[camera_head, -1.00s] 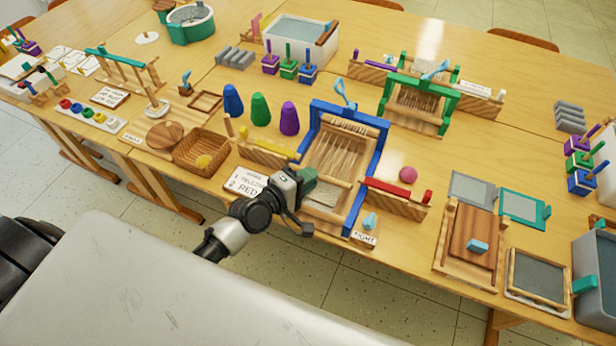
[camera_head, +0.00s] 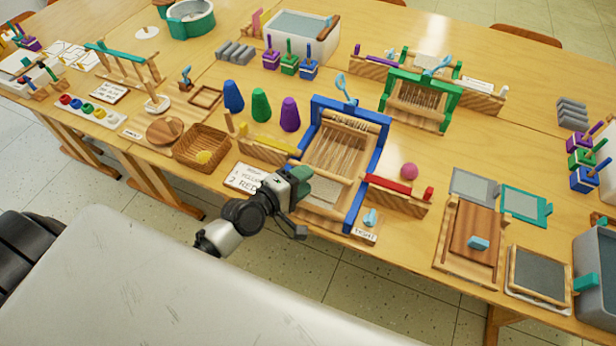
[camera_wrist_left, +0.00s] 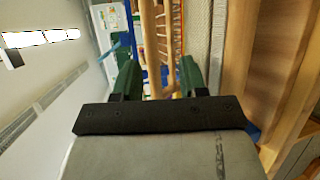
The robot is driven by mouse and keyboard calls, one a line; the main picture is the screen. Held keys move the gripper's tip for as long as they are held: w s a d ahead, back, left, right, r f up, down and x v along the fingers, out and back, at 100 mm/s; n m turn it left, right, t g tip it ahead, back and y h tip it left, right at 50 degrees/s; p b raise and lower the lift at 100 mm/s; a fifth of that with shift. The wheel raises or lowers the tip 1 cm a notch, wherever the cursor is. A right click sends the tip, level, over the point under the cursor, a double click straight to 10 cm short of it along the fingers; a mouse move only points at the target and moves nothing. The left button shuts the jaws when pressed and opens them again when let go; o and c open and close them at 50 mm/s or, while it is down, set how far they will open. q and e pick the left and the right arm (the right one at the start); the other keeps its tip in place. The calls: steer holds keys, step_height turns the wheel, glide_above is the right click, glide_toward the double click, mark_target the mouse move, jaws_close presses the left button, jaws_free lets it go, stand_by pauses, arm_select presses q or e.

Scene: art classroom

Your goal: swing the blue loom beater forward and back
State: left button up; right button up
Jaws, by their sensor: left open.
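The blue loom (camera_head: 382,150) stands near the table's front edge, with blue side posts, a blue top bar and pale warp threads. Its blue top crossbar (camera_head: 350,113) is at the far end, with a light blue handle (camera_head: 346,88) above it. My left gripper (camera_head: 303,183) is open at the loom's near left corner, by the wooden front bar. In the left wrist view, a wooden bar (camera_wrist_left: 152,45) runs between the two green fingertips (camera_wrist_left: 158,75), which are apart from each other. I cannot tell whether they touch it. My right gripper is not in view.
A red-and-wood block (camera_head: 400,190) and a pink ball (camera_head: 409,171) lie right of the loom. A yellow-and-wood block (camera_head: 268,146), a basket (camera_head: 202,148) and a text card (camera_head: 245,180) lie left. A green loom (camera_head: 422,100) stands behind.

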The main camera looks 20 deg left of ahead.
arm_select(q)
steer(key=b+v, duration=0.1)
steer(key=v, duration=0.8)
